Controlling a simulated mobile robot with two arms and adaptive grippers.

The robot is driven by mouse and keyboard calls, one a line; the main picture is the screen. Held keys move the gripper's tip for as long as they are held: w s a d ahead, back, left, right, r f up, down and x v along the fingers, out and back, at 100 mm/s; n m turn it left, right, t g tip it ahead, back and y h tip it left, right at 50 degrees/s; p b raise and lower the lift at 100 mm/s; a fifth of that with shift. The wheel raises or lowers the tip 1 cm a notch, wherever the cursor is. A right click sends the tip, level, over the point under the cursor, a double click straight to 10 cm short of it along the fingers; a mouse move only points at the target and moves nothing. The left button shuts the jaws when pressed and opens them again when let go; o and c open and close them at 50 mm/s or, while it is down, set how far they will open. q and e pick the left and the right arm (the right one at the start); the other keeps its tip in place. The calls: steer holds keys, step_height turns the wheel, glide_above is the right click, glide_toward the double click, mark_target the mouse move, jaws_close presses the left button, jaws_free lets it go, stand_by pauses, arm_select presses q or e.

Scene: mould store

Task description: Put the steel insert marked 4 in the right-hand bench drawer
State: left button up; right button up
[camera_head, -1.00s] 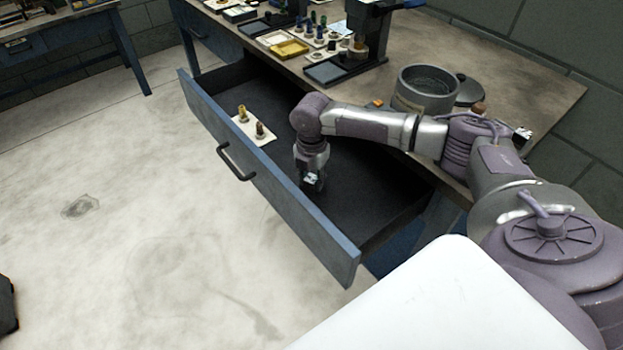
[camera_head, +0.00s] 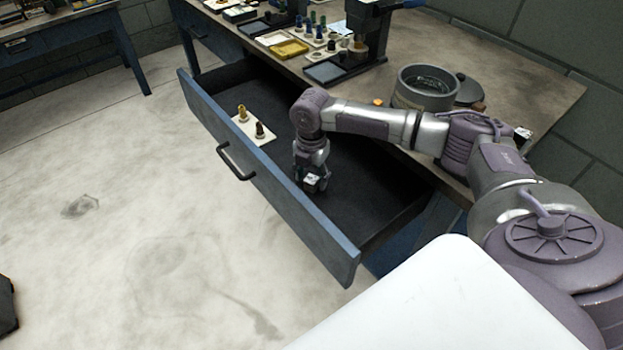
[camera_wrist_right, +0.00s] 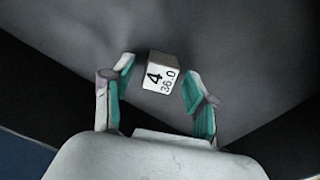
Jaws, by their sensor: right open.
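The steel insert (camera_wrist_right: 160,74) is a small pale block marked "4" and "36.0" in the right wrist view. It sits between the spread fingers of my right gripper (camera_wrist_right: 158,68), with a gap on each side. Below it is the dark floor of the open bench drawer (camera_head: 300,220). My right gripper (camera_head: 312,180) is open, low inside that drawer near its front panel, in the head view. Whether the insert rests flat on the floor is hard to tell. My left gripper is not in view.
The bench (camera_head: 490,60) above holds a round grey pot (camera_head: 424,90), a black stand and small trays. The drawer's right part is bare.

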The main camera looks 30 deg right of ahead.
mark_target(312, 179)
step_height(312, 179, up, 11)
stand_by(0.3)
stand_by(0.4)
